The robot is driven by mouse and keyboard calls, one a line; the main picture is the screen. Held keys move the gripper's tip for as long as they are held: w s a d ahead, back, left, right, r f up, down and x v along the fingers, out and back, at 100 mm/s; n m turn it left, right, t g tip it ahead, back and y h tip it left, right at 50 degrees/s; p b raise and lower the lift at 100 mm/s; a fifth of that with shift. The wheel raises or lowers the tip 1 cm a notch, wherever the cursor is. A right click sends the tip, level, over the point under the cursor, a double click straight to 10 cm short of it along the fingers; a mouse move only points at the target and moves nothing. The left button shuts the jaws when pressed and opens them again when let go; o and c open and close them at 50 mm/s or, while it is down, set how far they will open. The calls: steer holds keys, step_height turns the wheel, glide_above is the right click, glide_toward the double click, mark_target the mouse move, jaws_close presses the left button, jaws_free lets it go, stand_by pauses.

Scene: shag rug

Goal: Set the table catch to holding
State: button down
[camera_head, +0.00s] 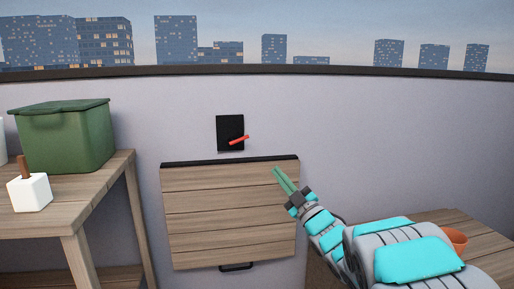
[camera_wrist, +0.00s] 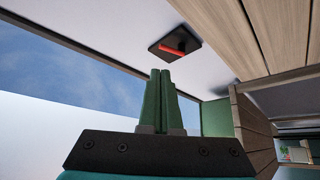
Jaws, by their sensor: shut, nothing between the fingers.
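The table catch is a black plate (camera_head: 229,128) on the wall with a red lever (camera_head: 239,140), just above a folded-down slatted wooden table panel (camera_head: 225,210). The lever lies nearly level, its right end tilted slightly up. In the wrist view the black plate (camera_wrist: 163,46) and red lever (camera_wrist: 174,48) show beyond the fingertips. My gripper (camera_head: 278,172), with green fingers, is to the right of and below the catch, in front of the panel's upper right corner. Its fingers are closed together in the wrist view (camera_wrist: 161,74), with nothing between them and apart from the lever.
A wooden table (camera_head: 125,165) at the left holds a green lidded bin (camera_head: 65,140) and a white block with a brown stick (camera_head: 30,193). At the right, an orange pot (camera_head: 455,238) stands on a wooden surface (camera_head: 485,243). The wall around the catch is clear.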

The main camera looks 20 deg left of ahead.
mark_target(249, 137)
steer(key=x, duration=1.4)
steer(key=shift+s+r, duration=0.1)
stand_by(0.3)
